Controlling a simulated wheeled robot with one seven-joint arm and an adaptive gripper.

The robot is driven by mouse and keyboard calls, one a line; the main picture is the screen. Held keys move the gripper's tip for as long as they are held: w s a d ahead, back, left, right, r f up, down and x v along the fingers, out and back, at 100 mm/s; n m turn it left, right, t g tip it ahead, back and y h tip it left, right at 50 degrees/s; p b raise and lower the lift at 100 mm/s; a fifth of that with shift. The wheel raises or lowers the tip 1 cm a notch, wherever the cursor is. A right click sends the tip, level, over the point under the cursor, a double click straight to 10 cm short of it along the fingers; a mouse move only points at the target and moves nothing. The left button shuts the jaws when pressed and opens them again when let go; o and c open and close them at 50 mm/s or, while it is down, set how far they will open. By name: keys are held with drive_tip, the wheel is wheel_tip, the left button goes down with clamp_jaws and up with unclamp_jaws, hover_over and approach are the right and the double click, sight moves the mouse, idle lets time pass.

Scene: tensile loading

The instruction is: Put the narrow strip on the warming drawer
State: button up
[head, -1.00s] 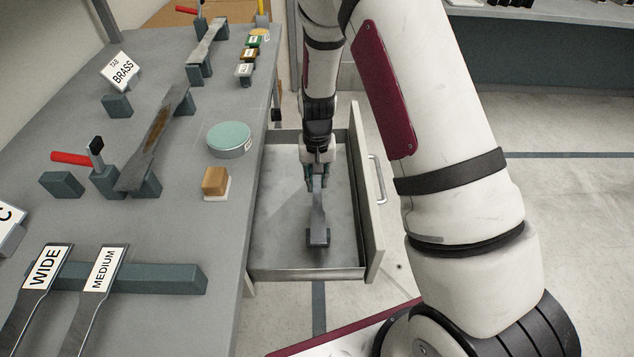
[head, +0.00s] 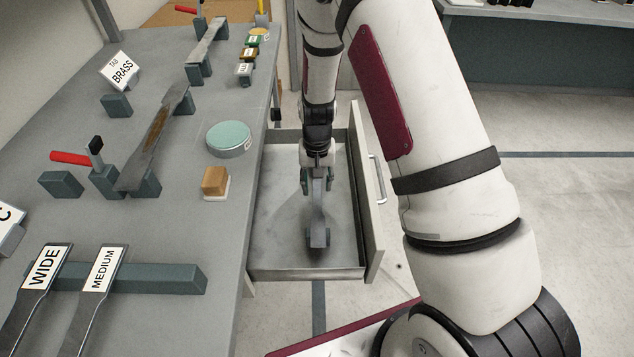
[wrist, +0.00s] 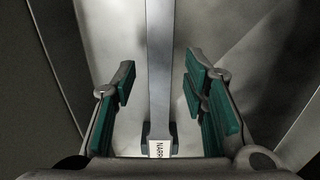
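The narrow strip (head: 318,215) is a grey metal strip lying inside the open warming drawer (head: 290,273), its near end on a small dark block (head: 318,238). In the wrist view the strip (wrist: 159,70) runs lengthwise between my fingers, with part of a label reading "NARR" (wrist: 159,149) at its lower end. My gripper (head: 317,184) is inside the drawer over the far part of the strip. In the wrist view my gripper (wrist: 160,85) is open, its green pads apart from the strip on both sides. The strip's far end is hidden by my gripper in the head view.
The grey bench (head: 180,235) stands left of the drawer. It holds a teal round tin (head: 230,137), a wooden block (head: 215,180), a mounted strip (head: 155,140), and strips labelled WIDE (head: 45,268) and MEDIUM (head: 103,270). The drawer front with its handle (head: 377,180) is at right.

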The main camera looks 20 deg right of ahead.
wheel_tip(320, 180, up, 12)
drive_tip(key=shift+r+p, duration=0.15)
drive_tip(key=shift+p, duration=0.2)
wheel_tip(320, 180, up, 10)
hover_over(317, 189)
drive_tip(key=s, duration=0.5)
drive_tip(key=s+r+n+t, duration=0.1)
drive_tip(key=s+r+n, duration=0.1)
drive_tip(key=s+r, duration=0.75)
drive_tip(key=s, duration=0.7)
drive_tip(key=s+r+n+t, duration=0.1)
drive_tip(key=s+r, duration=0.2)
drive_tip(key=s, duration=0.7)
drive_tip(key=shift+d+n+t, duration=0.2)
drive_tip(key=shift+n+t, duration=0.1)
